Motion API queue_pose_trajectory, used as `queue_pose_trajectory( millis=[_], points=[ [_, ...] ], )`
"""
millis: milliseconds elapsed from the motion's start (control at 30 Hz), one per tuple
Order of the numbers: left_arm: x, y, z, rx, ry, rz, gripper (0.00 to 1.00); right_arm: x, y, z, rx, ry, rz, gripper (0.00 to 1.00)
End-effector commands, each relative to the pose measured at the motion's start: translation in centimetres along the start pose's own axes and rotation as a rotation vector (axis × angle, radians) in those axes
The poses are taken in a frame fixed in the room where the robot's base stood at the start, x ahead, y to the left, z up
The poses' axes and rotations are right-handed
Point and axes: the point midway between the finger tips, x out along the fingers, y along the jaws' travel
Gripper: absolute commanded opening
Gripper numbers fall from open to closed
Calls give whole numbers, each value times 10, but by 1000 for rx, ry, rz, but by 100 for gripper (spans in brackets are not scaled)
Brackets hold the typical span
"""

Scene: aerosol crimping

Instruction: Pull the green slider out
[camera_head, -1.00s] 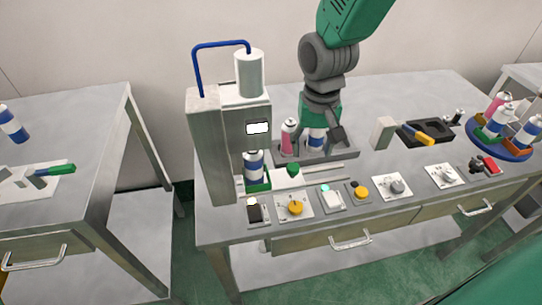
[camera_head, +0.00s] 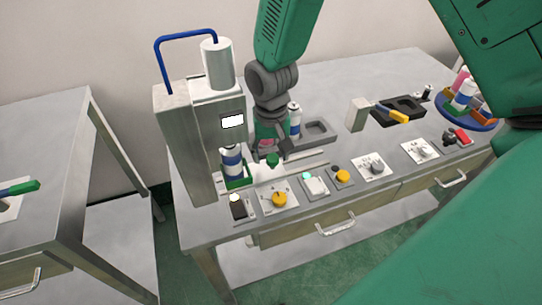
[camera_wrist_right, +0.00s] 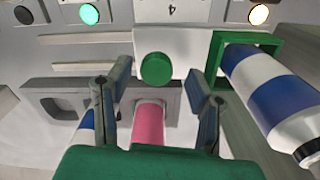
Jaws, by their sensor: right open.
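The green slider has a round green knob (camera_head: 272,159) on a white plate; in the wrist view the knob (camera_wrist_right: 155,69) faces me. A green square frame (camera_wrist_right: 217,62) at the plate's end surrounds a blue-and-white can (camera_wrist_right: 270,88), which stands under the press in the head view (camera_head: 232,162). My right gripper (camera_wrist_right: 158,77) is open, with one finger on each side of the knob and visible gaps to it. In the head view the right gripper (camera_head: 268,140) is just behind the knob, its fingers partly hidden. My left gripper is not in view.
The grey press (camera_head: 185,130) stands left of the slider. Buttons and knobs, including a yellow one (camera_head: 279,199), line the table front. A blue round stand (camera_head: 470,116) is right.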

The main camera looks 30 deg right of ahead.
Motion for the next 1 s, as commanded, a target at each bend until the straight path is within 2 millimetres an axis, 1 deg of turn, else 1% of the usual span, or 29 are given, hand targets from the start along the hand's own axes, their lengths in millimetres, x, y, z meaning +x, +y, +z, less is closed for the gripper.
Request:
queue_pose_trajectory(
  millis=[33,133,400,433,467,500,567,767,867,1000],
  points=[
    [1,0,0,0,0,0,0,5,1,0,1,-2,0,48],
    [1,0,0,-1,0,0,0,10,2,-1,1,-1,-1,48],
    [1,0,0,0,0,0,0,12,2,-2,2,-1,-3,48],
    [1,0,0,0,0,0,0,11,2,-1,1,0,-3,44],
    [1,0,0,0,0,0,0,11,2,-1,1,0,-2,34],
    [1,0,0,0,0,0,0,11,2,-1,1,0,-2,19],
    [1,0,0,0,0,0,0,11,2,-1,1,-1,-2,0],
    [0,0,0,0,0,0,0,10,3,-1,2,-1,-1,0],
    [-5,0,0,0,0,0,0,9,13,-3,3,-3,-1,0],
    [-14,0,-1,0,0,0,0,8,36,-8,6,-3,-2,0]
  ],
)
